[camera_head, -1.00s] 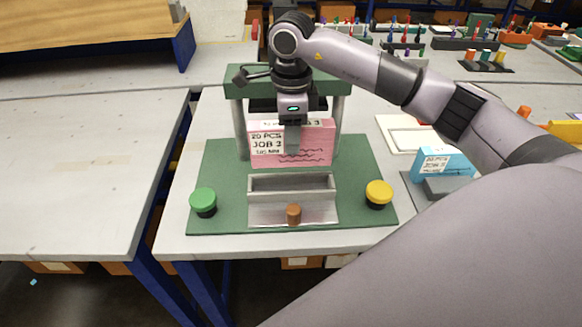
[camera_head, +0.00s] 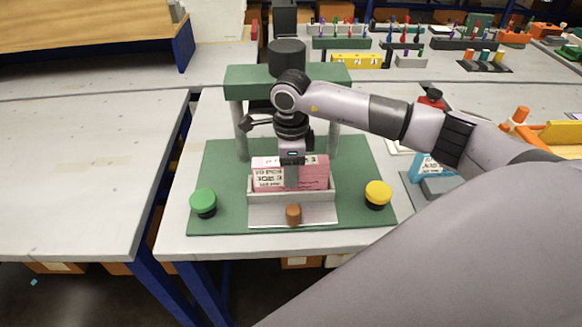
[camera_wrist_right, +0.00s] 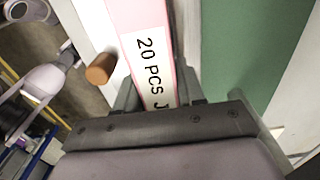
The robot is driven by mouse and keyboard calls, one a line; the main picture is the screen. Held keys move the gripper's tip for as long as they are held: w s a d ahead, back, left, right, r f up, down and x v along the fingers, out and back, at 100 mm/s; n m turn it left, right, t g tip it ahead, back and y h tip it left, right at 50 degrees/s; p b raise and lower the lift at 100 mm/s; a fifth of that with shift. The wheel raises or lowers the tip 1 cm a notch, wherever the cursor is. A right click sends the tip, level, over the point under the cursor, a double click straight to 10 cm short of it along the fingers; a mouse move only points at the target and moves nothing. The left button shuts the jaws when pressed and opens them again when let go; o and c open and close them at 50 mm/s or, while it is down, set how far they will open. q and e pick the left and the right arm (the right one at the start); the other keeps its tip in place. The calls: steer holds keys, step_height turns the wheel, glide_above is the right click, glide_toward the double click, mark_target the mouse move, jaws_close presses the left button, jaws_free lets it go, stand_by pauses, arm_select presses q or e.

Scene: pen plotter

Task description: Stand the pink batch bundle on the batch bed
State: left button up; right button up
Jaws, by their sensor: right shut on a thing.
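The pink batch bundle (camera_head: 312,176) stands upright in the grey batch bed (camera_head: 263,197) on the green base, its lower part hidden behind the bed's front wall. My right gripper (camera_head: 291,178) is shut on the bundle from above, with a finger across its labelled face. In the right wrist view the bundle (camera_wrist_right: 150,45) is between the fingers, with its "20 PCS" label showing. Whether the bundle touches the bed's floor cannot be seen. My left gripper is not in view.
A green button (camera_head: 203,201) is left of the bed and a yellow button (camera_head: 378,194) is right. A brown knob (camera_head: 293,213) sits in front. The green press frame (camera_head: 240,84) stands behind. A blue bundle (camera_head: 424,168) is at the right, partly behind my arm.

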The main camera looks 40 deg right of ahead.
steer(key=o, duration=1.2)
steer(key=shift+f, duration=0.1)
steer(key=shift+c, duration=0.2)
step_height(320, 180, up, 12)
steer(key=shift+r+b, duration=0.2)
steer(key=shift+b, duration=0.35)
